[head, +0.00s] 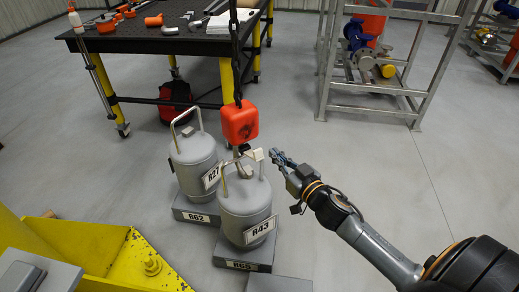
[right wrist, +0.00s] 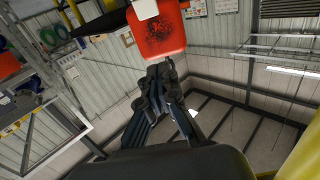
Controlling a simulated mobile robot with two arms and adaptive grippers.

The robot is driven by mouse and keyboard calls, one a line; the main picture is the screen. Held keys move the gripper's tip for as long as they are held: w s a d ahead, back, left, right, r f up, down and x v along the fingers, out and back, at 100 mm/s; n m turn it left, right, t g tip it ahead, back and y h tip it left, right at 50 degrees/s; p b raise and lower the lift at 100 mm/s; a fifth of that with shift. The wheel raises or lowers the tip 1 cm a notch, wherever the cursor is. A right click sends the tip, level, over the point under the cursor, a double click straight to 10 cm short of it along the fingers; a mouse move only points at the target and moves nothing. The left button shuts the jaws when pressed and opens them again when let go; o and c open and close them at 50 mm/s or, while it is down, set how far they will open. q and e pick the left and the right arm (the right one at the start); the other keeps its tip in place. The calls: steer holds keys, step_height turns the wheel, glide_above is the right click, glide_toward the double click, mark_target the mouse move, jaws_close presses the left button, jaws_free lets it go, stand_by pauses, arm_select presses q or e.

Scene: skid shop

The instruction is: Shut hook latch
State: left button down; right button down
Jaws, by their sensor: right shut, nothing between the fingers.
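The orange hook block (head: 240,122) hangs on a dark chain (head: 236,55) above the front grey canister (head: 246,205), which is labelled R43. The hook (head: 244,168) below the block is small and sits by the canister's top handle; I cannot tell whether its latch is open or shut. My right gripper (head: 277,156) is shut and empty, just right of the handle and lower right of the block. In the right wrist view my right gripper (right wrist: 160,75) points at the block (right wrist: 158,38), whose lower edge is near the fingertips. My left gripper is not in view.
A second grey canister (head: 193,160) with a handle stands behind left. A yellow structure (head: 110,260) is at lower left. A black table (head: 150,40) with yellow legs stands behind. A metal rack (head: 372,95) is at the back right. The floor right of my arm is clear.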

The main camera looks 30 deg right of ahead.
glide_above(260, 150)
steer(key=shift+w+a+p, duration=0.15)
steer(key=shift+a+p, duration=0.15)
steer(key=shift+p, duration=0.1)
steer(key=f, duration=0.1)
steer(key=s+f, duration=0.1)
steer(key=shift+f+b, duration=0.4)
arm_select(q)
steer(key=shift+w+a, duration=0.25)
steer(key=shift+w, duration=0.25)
arm_select(e)
steer(key=shift+s+f, duration=0.25)
steer(key=shift+f, duration=0.35)
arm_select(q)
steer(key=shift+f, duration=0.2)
